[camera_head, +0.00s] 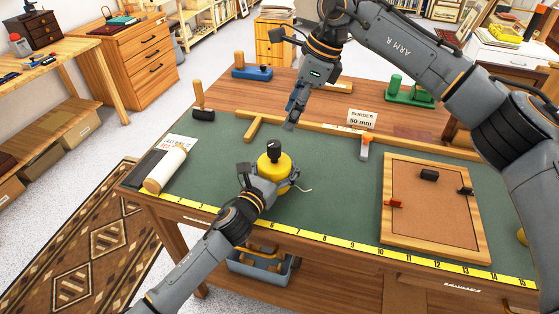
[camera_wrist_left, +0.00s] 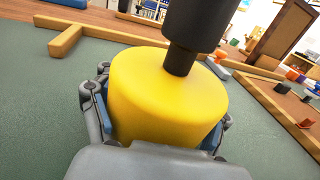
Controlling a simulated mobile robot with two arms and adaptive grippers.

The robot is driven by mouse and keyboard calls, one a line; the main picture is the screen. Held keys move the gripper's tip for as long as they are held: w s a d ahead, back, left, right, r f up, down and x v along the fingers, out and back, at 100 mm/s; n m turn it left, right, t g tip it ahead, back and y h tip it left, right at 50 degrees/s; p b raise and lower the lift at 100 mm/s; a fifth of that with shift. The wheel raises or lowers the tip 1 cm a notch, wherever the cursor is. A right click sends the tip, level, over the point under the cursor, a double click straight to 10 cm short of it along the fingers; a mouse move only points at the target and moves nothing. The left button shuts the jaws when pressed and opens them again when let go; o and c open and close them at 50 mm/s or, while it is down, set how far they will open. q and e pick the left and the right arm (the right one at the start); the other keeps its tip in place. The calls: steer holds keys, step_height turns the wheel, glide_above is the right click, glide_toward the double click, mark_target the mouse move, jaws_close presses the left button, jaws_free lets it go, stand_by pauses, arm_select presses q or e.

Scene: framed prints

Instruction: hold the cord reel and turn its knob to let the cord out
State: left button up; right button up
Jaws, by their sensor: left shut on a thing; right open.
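The cord reel (camera_head: 282,171) is a yellow drum with a black knob (camera_head: 273,147) on top, standing on the green mat (camera_head: 328,181). My left gripper (camera_head: 278,184) is shut on the drum from the front. In the left wrist view the yellow drum (camera_wrist_left: 150,100) sits between the fingers, and the knob (camera_wrist_left: 184,50) rises from its top. A short pale cord end (camera_head: 306,189) lies out to the right of the reel. My right gripper (camera_head: 292,115) is open and empty, above and behind the knob, apart from it. Its fingertips look close together in the head view.
A framed corkboard (camera_head: 433,215) lies at right, with small clamps on it. A white roll (camera_head: 166,169) lies at left. A wooden strip (camera_head: 327,128) and a "BORDER 50 mm" card (camera_head: 362,120) stand behind. A yellow ruler (camera_head: 345,243) runs along the front edge.

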mark_target(275, 144)
steer(key=s+a+m+t+h, duration=0.2)
steer(key=s+m+t, duration=0.1)
steer(key=m, duration=0.9)
steer(key=x, duration=1.1)
steer(key=shift+w+a+f, duration=0.1)
steer(key=shift+w+f, duration=0.15)
steer(key=shift+t, duration=0.3)
jaws_close()
